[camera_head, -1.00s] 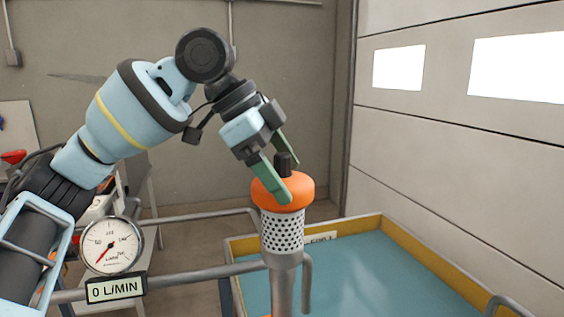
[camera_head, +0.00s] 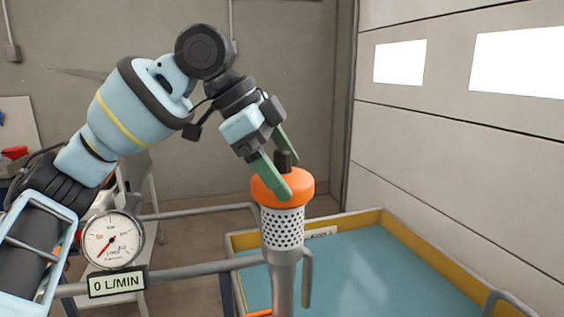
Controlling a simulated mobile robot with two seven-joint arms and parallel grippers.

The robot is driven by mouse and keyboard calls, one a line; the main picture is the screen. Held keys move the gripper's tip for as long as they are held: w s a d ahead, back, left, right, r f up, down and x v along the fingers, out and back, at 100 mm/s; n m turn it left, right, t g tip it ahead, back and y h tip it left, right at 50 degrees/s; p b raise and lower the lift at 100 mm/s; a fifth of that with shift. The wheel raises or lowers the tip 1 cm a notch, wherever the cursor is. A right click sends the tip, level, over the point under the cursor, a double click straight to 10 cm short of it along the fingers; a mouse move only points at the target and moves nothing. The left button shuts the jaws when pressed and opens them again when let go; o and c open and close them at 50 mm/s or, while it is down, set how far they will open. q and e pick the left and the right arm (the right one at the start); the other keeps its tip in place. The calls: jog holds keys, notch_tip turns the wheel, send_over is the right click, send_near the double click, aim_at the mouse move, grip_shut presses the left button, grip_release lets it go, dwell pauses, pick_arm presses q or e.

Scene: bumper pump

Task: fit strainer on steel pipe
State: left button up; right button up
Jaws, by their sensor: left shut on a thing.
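The strainer (camera_head: 283,226) has a perforated metal body, an orange cap and a black knob on top. It stands upright in line with the top of the steel pipe (camera_head: 283,285); its lower rim meets the pipe's flared top, and I cannot tell how deeply it is seated. My left gripper (camera_head: 286,175) comes down from the upper left, its green fingers shut on the strainer's black knob, just above the orange cap. The near finger overlaps the cap and part of the knob is hidden. My right gripper is not in view.
A blue basin (camera_head: 375,270) with a yellow rim lies behind and right of the pipe. A round gauge (camera_head: 112,240) and a "0 L/MIN" display (camera_head: 117,283) sit on a grey rail at left. Pale panelled wall with windows stands at right.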

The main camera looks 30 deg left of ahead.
pick_arm(q)
jog(key=shift+f, duration=1.5)
dwell(1.3)
jog(key=shift+f, duration=0.1)
jog(key=shift+c, duration=0.6)
jog(key=o, duration=1.4)
jog(key=shift+c, duration=0.2)
jog(key=shift+r, duration=0.25)
jog(key=shift+r, duration=3.85)
